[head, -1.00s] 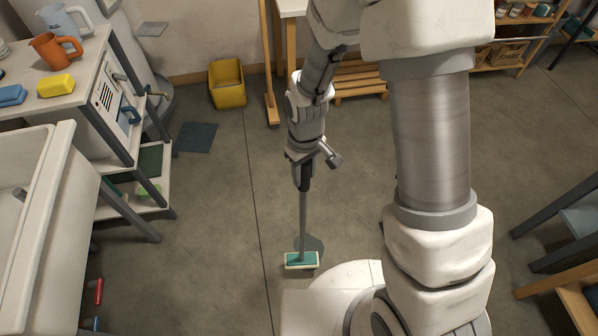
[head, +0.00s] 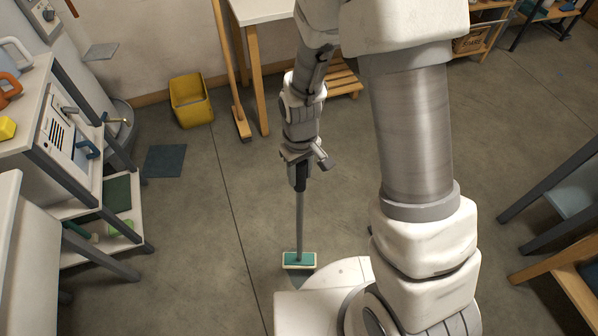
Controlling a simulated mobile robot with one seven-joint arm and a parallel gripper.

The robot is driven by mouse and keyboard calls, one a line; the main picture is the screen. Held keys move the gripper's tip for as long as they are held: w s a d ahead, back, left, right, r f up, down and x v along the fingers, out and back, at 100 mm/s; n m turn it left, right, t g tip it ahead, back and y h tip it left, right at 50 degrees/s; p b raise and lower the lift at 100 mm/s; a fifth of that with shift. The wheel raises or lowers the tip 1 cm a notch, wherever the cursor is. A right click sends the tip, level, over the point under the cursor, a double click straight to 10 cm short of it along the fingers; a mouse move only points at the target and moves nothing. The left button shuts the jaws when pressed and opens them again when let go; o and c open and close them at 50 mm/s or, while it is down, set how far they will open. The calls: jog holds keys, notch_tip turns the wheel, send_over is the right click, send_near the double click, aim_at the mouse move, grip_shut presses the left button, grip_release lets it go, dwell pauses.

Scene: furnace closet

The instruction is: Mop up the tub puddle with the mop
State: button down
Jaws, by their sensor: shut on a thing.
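My gripper (head: 299,182) is shut on the handle of the mop (head: 300,225), which hangs nearly upright below it. The mop's flat teal head with a pale rim (head: 299,260) is low over the concrete floor, just in front of my base. I cannot tell whether it touches the floor. A small dark patch (head: 299,279) shows between the mop head and my base; I cannot tell whether it is water or shadow.
A shelf unit (head: 122,243) stands beyond the tub. A dark mat (head: 165,160) and a yellow bucket (head: 191,101) are on the floor at the upper left. A white-topped table (head: 262,10) is at the back. Furniture (head: 560,270) lines the right. The middle floor is open.

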aim_at(300, 194)
jog(key=shift+f+b, duration=2.95)
jog(key=shift+f, duration=0.65)
jog(key=shift+f+b, duration=1.2)
jog(key=shift+f, duration=0.15)
jog(key=w+a, duration=0.4)
jog(key=w, duration=0.4)
jog(key=shift+w+a+f, duration=0.25)
jog(key=shift+w+a, duration=0.05)
jog(key=shift+a, duration=0.1)
